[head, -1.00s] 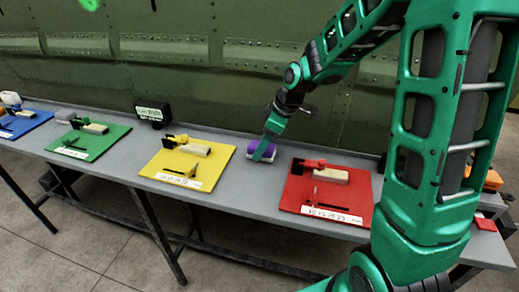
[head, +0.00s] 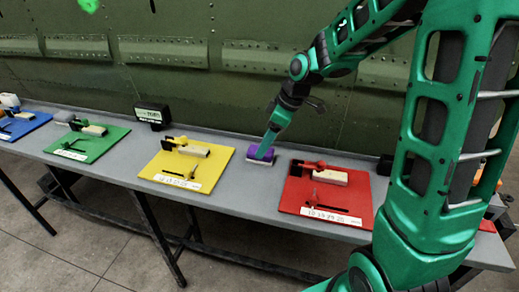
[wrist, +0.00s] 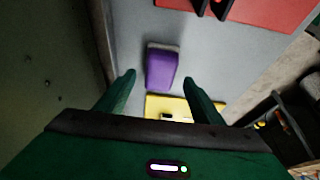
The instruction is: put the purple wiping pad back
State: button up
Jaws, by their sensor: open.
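The purple wiping pad (head: 262,154) sits on the grey table between the yellow board and the red board, with a pale strip along its lower side. It also shows in the wrist view (wrist: 161,67), lying ahead of the fingers and roughly between their lines. My gripper (head: 265,156) comes down over the pad in the head view, its fingers overlapping the pad there. In the wrist view my gripper (wrist: 160,82) is open, its two green fingers apart, with nothing held. Whether a finger touches the pad, I cannot tell.
The grey table (head: 226,208) carries a yellow board (head: 213,177), a red board (head: 357,204), a green board (head: 107,143) and a blue board (head: 38,121), with blocks and tools. A black display (head: 152,115) stands at the back. The green riveted wall (head: 220,85) rises behind.

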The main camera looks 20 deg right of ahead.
jog(key=v, duration=0.8)
jog(key=s+d+m+h, duration=0.1)
jog(key=s+d+m, duration=0.1)
jog(key=s, duration=0.2)
jog(key=s+d+m, duration=0.3)
jog(key=s, duration=0.1)
jog(key=s+d+m+g+h, duration=0.1)
jog(key=s+d+m, duration=0.2)
jog(key=s, duration=0.1)
jog(key=shift+s+d+f+h, duration=0.2)
jog(key=shift+f+h, duration=0.1)
jog(key=shift+f, duration=0.1)
jog(key=s+d+f+m+g, duration=0.1)
jog(key=s+m, duration=0.3)
jog(key=s, duration=0.4)
jog(key=s+d+f+m+g+h, duration=0.1)
jog(key=s+d+m, duration=0.2)
jog(key=s+m, duration=0.2)
jog(key=s, duration=0.3)
jog(key=shift+s+d+f, duration=0.15)
jog(key=shift+d+f, duration=0.2)
jog(key=shift+w+f, duration=0.35)
jog(key=shift+w, duration=0.4)
jog(key=shift+s+r, duration=0.1)
jog(key=shift+s, duration=0.05)
